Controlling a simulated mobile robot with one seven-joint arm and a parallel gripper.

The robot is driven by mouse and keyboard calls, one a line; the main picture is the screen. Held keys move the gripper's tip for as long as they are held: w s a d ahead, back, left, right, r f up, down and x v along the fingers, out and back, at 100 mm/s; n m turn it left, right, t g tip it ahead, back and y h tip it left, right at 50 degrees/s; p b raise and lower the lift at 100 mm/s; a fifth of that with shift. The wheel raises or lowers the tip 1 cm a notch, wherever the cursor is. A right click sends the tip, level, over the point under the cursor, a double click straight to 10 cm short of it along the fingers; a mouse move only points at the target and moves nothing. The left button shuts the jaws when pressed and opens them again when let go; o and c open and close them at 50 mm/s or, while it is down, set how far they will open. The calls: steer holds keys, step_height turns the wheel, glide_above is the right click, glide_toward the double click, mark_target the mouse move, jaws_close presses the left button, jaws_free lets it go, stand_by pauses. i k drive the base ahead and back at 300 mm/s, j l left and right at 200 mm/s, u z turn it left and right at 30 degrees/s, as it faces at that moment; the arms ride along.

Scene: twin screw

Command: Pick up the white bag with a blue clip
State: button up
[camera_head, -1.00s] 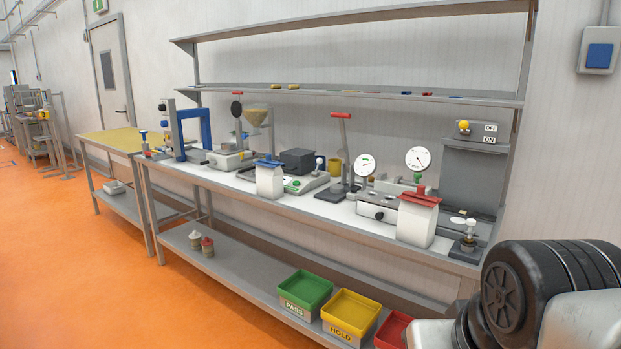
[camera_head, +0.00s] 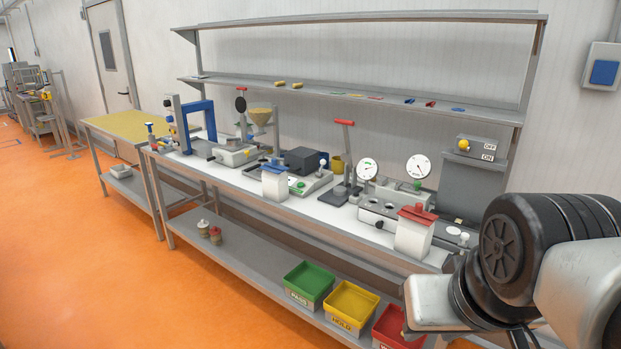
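The white bag with a blue clip (camera_head: 275,184) stands upright near the front edge of the workbench (camera_head: 232,181), left of the middle. A similar white bag with a red clip (camera_head: 413,234) stands further right at the front edge. My arm fills the lower right of the head view, with dark rounded joints and grey links. My gripper's fingers do not show, so I cannot see whether it is open or shut. Nothing touches the blue-clipped bag from my side.
Behind the bags stand a scale (camera_head: 307,182), a yellow cup (camera_head: 337,164), a red-handled press (camera_head: 344,155) and a dial device (camera_head: 368,170). Green (camera_head: 308,283), yellow (camera_head: 351,305) and red (camera_head: 397,330) bins sit on the lower shelf. The orange floor (camera_head: 110,270) in front is clear at left.

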mark_target(276, 188)
steer(key=i+j+u, duration=0.2)
steer(key=i+j, duration=0.2)
steer(key=i, duration=0.2)
steer(key=i+j+u, duration=0.2)
steer(key=i, duration=0.4)
steer(key=i+j+u, duration=0.2)
steer(key=i, duration=0.45)
steer(key=i+j+u, duration=0.25)
steer(key=i, duration=0.4)
steer(key=l, duration=0.1)
